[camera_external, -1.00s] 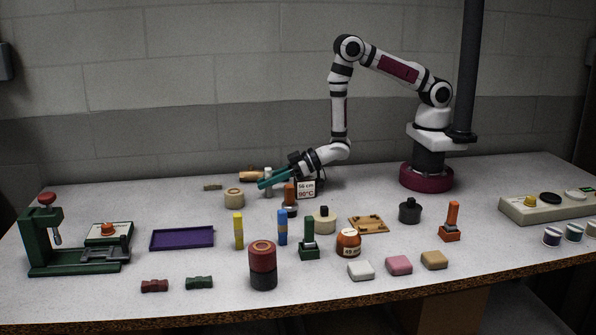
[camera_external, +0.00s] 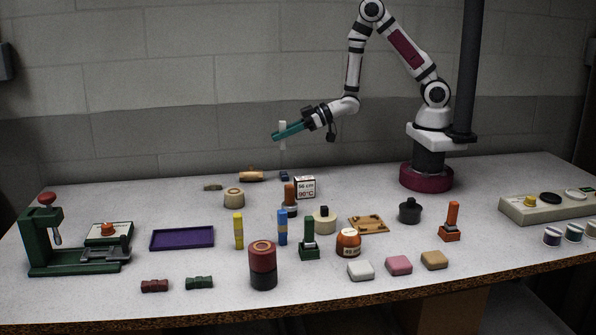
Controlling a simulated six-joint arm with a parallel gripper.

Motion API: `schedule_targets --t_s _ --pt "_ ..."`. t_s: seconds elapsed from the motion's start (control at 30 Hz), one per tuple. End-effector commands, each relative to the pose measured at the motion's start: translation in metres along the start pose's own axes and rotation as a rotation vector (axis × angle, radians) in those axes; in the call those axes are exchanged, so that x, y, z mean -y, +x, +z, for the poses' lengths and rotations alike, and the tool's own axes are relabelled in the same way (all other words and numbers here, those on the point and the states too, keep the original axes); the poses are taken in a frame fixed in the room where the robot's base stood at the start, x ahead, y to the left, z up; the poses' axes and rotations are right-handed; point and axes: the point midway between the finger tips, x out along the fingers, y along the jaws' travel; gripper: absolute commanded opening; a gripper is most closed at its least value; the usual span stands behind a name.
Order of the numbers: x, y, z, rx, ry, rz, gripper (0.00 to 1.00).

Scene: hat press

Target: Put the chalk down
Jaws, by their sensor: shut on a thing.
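A white chalk (camera_external: 283,146) stands upright between the teal fingers of my gripper (camera_external: 277,135). My gripper is shut on it and holds it well above the back of the table, against the grey wall. The fingers hide the chalk's middle; its top and bottom ends show. A yellow chalk-like stick (camera_external: 238,231) and a blue one (camera_external: 282,228) stand upright on the table below. A purple tray (camera_external: 182,238) lies empty to the left of the yellow stick.
A green press (camera_external: 45,240) stands at the far left. Stamps, a dark red cylinder (camera_external: 263,258), an orange jar (camera_external: 348,242) and several small blocks crowd the middle and front. A control box (camera_external: 548,205) is at the right. Free table lies between tray and back edge.

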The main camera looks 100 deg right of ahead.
Motion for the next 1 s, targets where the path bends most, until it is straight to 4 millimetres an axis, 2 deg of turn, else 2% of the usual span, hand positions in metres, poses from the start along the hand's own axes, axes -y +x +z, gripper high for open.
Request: schedule_targets --t_s 0.13,0.27,0.37,0.5,0.6,0.7,0.83,0.97,1.0 --pt "-0.004 -0.003 -0.003 0.000 -0.002 -0.005 0.00" --pt "0.012 0.012 -0.014 -0.003 -0.032 -0.073 0.00" --pt "0.040 0.033 -0.030 -0.004 -0.083 -0.192 0.00" --pt "0.095 0.061 -0.051 -0.004 -0.183 -0.429 0.00" --pt "0.139 0.075 -0.056 -0.001 -0.264 -0.628 0.00" --pt "0.179 0.083 -0.051 0.002 -0.346 -0.831 0.00" --pt "0.208 0.086 -0.040 0.002 -0.416 -1.005 0.00" --pt "0.219 0.089 -0.029 0.003 -0.448 -1.086 0.00" --pt "0.221 0.091 -0.021 0.005 -0.450 -1.095 0.00"
